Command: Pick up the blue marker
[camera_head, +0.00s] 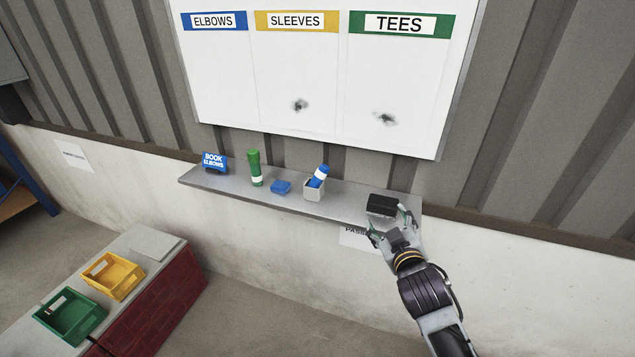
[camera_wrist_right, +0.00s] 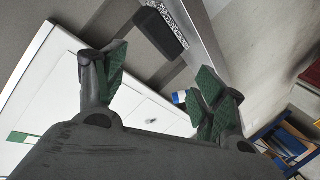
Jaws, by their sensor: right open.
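The blue marker (camera_head: 320,173) leans, tilted, in a small grey cup (camera_head: 314,190) on the wall shelf; it has a white band. My right gripper (camera_head: 391,224) is open at the right end of the shelf, to the right of the marker and apart from it. The right gripper's open fingers (camera_wrist_right: 163,75) also show in the right wrist view. A small blue-and-white piece beside one finger there, partly hidden, may be the marker. My left gripper is not in view.
A black eraser-like block (camera_head: 381,205) lies close to my right gripper. The shelf (camera_head: 345,200) sits below a whiteboard (camera_head: 320,80). Yellow (camera_head: 131,283) and green (camera_head: 87,327) bins stand lower left.

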